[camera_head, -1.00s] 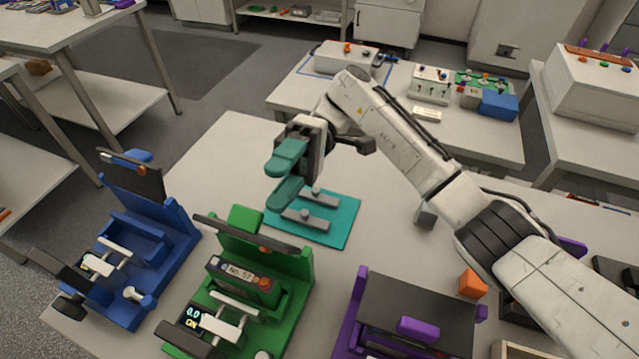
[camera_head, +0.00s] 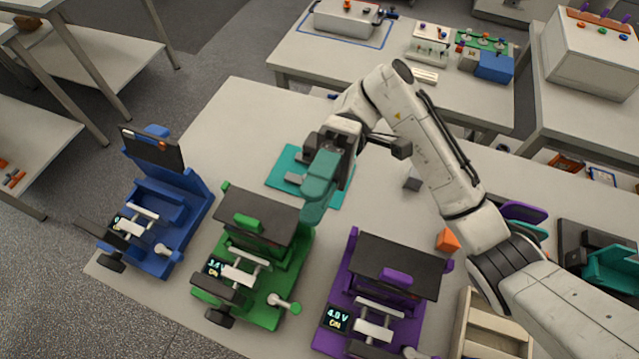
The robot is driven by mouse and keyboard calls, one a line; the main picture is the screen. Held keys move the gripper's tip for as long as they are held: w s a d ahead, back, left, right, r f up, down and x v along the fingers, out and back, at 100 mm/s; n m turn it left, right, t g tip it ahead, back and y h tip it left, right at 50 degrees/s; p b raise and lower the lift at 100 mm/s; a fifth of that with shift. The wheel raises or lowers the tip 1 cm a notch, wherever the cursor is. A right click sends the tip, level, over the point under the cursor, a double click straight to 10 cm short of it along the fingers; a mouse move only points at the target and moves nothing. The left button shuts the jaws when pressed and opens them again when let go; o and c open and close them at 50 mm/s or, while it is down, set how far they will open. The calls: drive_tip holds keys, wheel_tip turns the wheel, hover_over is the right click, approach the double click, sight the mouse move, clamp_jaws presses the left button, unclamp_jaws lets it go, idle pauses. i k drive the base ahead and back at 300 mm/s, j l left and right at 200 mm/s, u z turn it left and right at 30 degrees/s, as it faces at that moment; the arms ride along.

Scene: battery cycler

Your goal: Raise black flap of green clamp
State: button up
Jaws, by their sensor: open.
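The green clamp (camera_head: 277,311) stands on the table between a blue and a purple one. Its black flap (camera_head: 258,214) with a green tab lies lowered over the cell bay, hiding what is inside. Its small display (camera_head: 214,267) appears to read 3.4 V. My gripper (camera_head: 313,212) has teal fingers pointing down, just right of the flap's right end. The fingers overlap in this view, so the gap between them is hidden. They hold nothing that I can see, and I cannot tell whether they touch the flap.
The blue clamp (camera_head: 167,243) has its flap upright. The purple clamp (camera_head: 345,290) has its flap lowered. A teal mat (camera_head: 283,180) lies behind my gripper. An orange block (camera_head: 447,240) and a wooden tray (camera_head: 490,325) are to the right. The table behind the blue clamp is clear.

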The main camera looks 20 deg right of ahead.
sight(276, 222)
drive_tip(key=k+j, duration=0.8)
drive_tip(key=j, duration=0.15)
